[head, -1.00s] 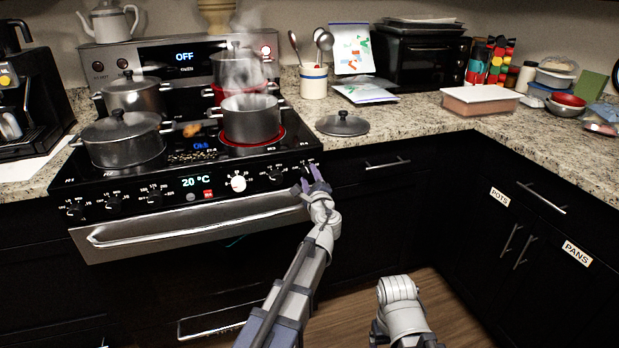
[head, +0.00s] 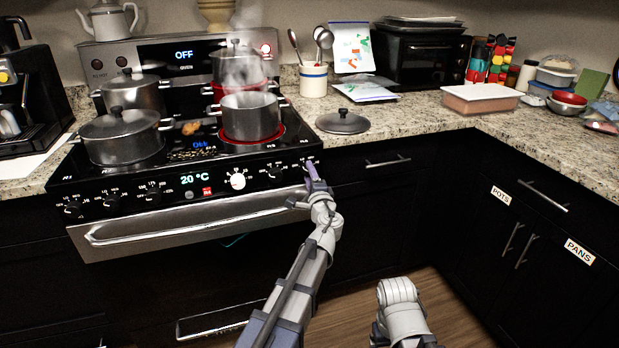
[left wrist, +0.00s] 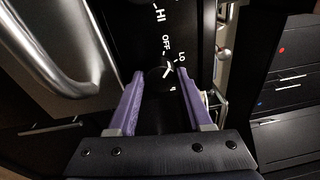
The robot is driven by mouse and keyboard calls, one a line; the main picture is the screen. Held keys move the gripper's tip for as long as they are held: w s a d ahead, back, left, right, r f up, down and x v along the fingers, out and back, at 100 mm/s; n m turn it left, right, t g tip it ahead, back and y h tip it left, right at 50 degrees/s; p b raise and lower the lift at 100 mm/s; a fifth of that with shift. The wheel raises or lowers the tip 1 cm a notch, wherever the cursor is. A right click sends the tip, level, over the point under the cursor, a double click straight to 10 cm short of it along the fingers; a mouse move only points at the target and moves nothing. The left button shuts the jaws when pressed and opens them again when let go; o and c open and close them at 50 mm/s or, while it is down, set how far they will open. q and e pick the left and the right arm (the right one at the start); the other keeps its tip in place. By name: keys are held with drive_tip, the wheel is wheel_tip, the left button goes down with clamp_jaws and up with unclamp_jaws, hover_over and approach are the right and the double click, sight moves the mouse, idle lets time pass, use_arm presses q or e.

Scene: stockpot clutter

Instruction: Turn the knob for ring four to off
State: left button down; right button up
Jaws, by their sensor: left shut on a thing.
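The ring-four knob (left wrist: 158,77) is the rightmost one on the stove's front panel. In the left wrist view it is a dark knob with a white mark, with OFF, LO and HI printed around it. The mark lies near OFF and LO; its exact setting is hard to read. My left gripper (left wrist: 160,82) has its two purple fingers on either side of the knob and is shut on it. In the head view the left gripper (head: 311,172) covers most of that knob. My right arm shows at the bottom, but its gripper is out of the picture.
A steaming pot (head: 251,117) stands on a red-glowing front ring. A lidded pot (head: 122,137) stands at front left. The oven handle (head: 190,220) runs just below the knobs. A loose lid (head: 342,122) lies on the counter right of the stove.

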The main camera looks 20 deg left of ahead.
use_arm(q)
drive_tip(key=shift+n, duration=1.7)
drive_tip(key=shift+b, duration=0.3)
drive_tip(key=shift+c, duration=1.6)
unclamp_jaws()
drive_tip(key=v, duration=0.7)
drive_tip(key=shift+s+d+f+b, duration=0.2)
drive_tip(key=shift+s+d+b, duration=0.1)
